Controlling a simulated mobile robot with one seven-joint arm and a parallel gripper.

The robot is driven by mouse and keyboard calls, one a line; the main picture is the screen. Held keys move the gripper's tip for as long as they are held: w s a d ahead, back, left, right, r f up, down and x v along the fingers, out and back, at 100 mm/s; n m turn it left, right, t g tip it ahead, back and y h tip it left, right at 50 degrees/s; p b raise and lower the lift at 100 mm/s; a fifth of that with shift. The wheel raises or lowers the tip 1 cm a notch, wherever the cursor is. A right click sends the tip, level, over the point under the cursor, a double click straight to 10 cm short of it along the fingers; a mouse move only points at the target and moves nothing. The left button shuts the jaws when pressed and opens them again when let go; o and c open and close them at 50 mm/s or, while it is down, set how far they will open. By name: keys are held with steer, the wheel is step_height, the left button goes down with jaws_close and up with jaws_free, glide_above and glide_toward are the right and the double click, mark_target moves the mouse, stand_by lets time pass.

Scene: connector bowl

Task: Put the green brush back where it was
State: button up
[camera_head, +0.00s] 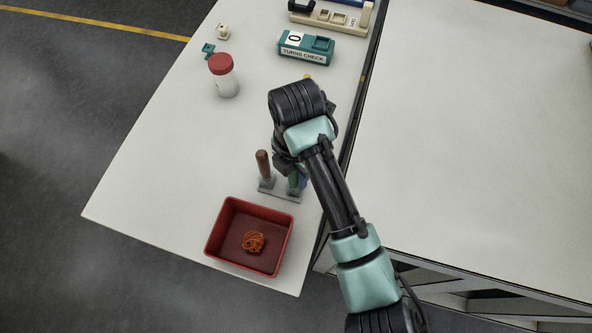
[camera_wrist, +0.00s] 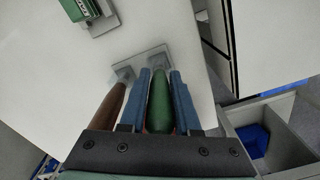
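The green brush (camera_wrist: 159,100) stands upright between my gripper's two blue fingers (camera_wrist: 160,84), which look closed on its handle. Its lower end meets the right part of a grey holder plate (camera_wrist: 146,57); I cannot tell whether it is fully seated. In the head view, the holder (camera_head: 283,194) lies behind the red bin, and the green handle (camera_head: 292,181) shows only partly below my arm. A brown-handled tool (camera_head: 263,163) stands in the holder's left part; it also shows in the wrist view (camera_wrist: 108,108), just left of my fingers.
A red bin (camera_head: 212,240) with an orange tangle (camera_head: 254,241) stands in front of the holder. A white red-capped jar (camera_head: 224,80) and a teal "TURNS CHECK" box (camera_head: 307,46) stand farther back. The table's left middle is clear. A second white table (camera_head: 470,130) is at right.

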steer(key=o, duration=0.4)
steer(key=shift+c, duration=0.2)
steer(key=shift+r, duration=0.1)
